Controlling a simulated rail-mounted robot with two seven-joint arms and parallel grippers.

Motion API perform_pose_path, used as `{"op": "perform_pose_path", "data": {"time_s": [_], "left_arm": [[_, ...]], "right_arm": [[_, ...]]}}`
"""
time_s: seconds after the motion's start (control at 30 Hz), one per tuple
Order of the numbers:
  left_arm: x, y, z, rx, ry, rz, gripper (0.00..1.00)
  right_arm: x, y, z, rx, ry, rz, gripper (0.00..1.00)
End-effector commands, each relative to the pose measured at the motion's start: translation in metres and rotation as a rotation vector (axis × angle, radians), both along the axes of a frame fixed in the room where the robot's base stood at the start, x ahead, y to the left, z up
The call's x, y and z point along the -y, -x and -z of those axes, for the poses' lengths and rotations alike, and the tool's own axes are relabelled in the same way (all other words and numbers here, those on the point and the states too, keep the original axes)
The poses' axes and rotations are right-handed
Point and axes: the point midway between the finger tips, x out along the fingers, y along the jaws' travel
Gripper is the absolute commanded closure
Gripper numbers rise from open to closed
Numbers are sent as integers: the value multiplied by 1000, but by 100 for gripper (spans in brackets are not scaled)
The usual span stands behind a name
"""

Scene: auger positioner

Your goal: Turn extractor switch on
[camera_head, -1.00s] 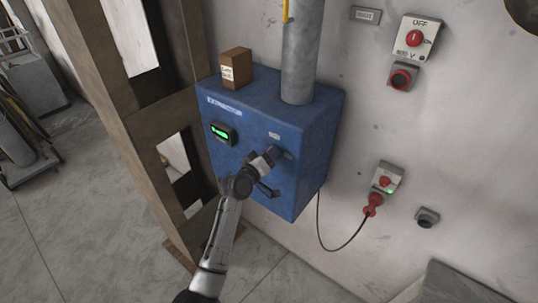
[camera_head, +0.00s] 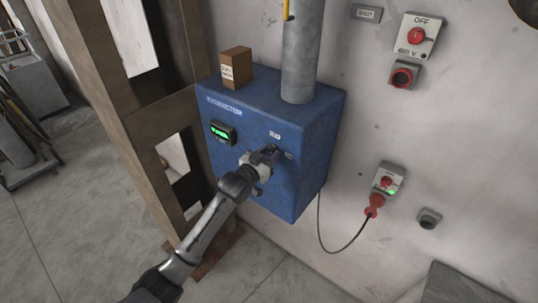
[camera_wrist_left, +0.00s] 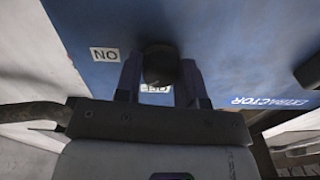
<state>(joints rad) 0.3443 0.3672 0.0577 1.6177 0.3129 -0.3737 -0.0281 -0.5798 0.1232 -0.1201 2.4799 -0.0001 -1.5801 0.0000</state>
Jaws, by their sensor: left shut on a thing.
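The extractor box (camera_head: 233,170) is a blue cabinet on the wall, with an EXTRACTOR label and a lit green display (camera_head: 222,132) on its front. Its switch (camera_wrist_left: 160,64) is a dark round knob, seen in the left wrist view. An ON label (camera_wrist_left: 104,54) lies to the left of it there, and an OFF label (camera_wrist_left: 155,89) below it is partly covered. My left gripper (camera_head: 270,154) is shut on the knob, one finger on each side. The knob's pointing direction is hidden. My right gripper is not in view.
A small brown box (camera_head: 236,67) and a grey pipe (camera_head: 300,60) stand on top of the cabinet. A wooden frame (camera_head: 150,130) rises close on the left. Red switches and a plugged-in cable (camera_head: 374,203) are on the wall to the right.

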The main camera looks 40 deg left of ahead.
Motion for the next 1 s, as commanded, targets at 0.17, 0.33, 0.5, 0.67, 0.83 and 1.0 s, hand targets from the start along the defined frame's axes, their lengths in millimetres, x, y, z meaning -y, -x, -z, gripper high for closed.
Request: {"op": "perform_pose_path", "data": {"time_s": [0.17,0.33,0.5,0.67,0.83,1.0], "left_arm": [[-2,0,1,-8,-174,-1,88],[-2,0,0,-11,-328,-1,88],[-2,0,0,-15,-466,-1,88],[-2,0,0,-16,-573,-1,88],[-2,0,0,-19,-656,-1,88],[-2,0,0,-19,-707,-1,88]], "right_arm": [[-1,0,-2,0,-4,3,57],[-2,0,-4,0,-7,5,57],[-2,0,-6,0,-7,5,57],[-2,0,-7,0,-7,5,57],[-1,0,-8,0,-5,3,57],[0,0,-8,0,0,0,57]]}}
